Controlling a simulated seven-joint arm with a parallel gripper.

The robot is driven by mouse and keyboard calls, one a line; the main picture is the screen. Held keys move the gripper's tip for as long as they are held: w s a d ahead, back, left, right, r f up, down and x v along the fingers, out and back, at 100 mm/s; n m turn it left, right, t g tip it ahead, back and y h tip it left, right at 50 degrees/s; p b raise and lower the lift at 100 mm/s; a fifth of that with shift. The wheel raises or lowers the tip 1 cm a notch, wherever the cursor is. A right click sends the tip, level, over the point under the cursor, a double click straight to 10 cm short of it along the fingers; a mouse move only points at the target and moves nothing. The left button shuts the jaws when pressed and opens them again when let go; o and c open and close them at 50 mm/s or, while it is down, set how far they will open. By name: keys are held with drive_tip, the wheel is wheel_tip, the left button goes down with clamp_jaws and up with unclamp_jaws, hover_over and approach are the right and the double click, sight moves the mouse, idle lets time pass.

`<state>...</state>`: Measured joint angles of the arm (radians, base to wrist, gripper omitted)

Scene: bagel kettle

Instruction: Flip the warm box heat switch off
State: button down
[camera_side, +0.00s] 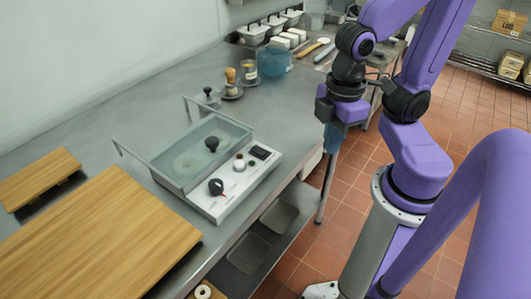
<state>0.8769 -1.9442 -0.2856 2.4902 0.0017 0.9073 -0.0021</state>
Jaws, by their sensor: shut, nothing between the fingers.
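The panel carries a large black knob (215,187), a pale round knob (239,164) and a small dark display (260,152). I cannot tell which control is the heat switch or how it is set. My gripper (332,146) hangs pointing down beyond the counter's front edge, right of the panel and well apart from it. Its fingers are small and partly blurred in this view; it appears shut and empty.
Wooden boards (95,240) lie at the counter's left. A black-knobbed item (208,97), a wooden-topped jar (231,83) and a blue clear tub (275,60) stand behind the basin. Metal pans (252,34) line the wall. The counter between boards and basin is clear.

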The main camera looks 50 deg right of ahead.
drive_tip(key=shift+s+d, duration=0.15)
drive_tip(key=shift+s, duration=0.35)
drive_tip(key=shift+w, duration=0.15)
wheel_tip(320, 180, up, 4)
drive_tip(key=m+t, duration=0.1)
drive_tip(key=m, duration=1.1)
hover_over(256, 148)
drive_tip(key=s, duration=0.2)
drive_tip(key=shift+s, duration=0.1)
drive_tip(key=f, duration=0.4)
drive_tip(key=w+f, duration=0.1)
drive_tip(key=f, duration=0.9)
drive_tip(key=shift+w, duration=0.4)
